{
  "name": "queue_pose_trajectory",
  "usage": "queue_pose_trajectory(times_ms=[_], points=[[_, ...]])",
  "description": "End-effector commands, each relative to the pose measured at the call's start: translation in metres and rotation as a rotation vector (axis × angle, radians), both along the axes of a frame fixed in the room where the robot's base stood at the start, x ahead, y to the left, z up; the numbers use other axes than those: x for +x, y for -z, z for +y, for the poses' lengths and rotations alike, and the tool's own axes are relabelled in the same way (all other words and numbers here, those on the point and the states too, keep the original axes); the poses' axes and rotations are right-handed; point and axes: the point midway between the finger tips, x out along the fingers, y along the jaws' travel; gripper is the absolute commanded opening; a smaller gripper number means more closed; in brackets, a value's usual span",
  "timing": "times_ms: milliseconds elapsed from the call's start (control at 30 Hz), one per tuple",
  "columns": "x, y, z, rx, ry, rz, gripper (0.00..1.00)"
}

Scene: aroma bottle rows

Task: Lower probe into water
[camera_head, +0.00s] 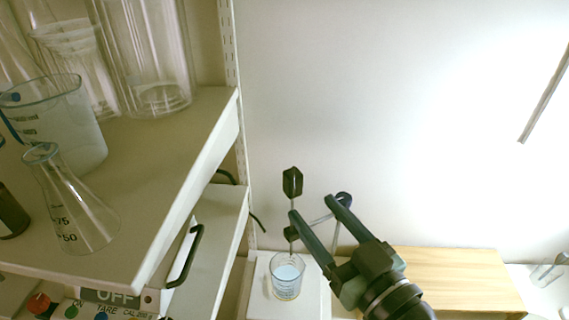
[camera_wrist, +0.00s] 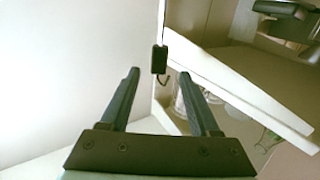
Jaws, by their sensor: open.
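A glass beaker (camera_head: 287,285) with pale bluish water stands on a white surface in the head view. Above it is a thin upright probe with a black diamond-shaped top (camera_head: 292,183) and a smaller dark piece lower down; its lower end is near the beaker's rim, and I cannot tell whether it touches the water. My gripper (camera_head: 311,206) is open, reaching up from the lower right, with its fingertips close to the probe. In the wrist view a small black block (camera_wrist: 160,60) on a thin rod shows beyond and between the open fingertips (camera_wrist: 159,74).
A shelf (camera_head: 190,140) on the left carries an Erlenmeyer flask (camera_head: 75,210), a large beaker (camera_head: 60,125) and tall glass vessels. A wooden box (camera_head: 455,280) lies to the right of my gripper. A small glass (camera_head: 548,270) is at far right.

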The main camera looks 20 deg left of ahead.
Motion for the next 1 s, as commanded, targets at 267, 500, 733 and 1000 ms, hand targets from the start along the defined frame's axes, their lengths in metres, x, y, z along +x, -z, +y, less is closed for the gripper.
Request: queue_pose_trajectory(times_ms=[267,500,733,1000], points=[[0.042,-0.005,0.044,0.000,-0.003,0.003,0.62],[0.068,-0.003,0.069,-0.001,-0.001,0.001,0.62],[0.076,-0.001,0.077,-0.001,0.001,0.001,0.62],[0.076,-0.001,0.077,0.000,0.002,0.000,0.54]])
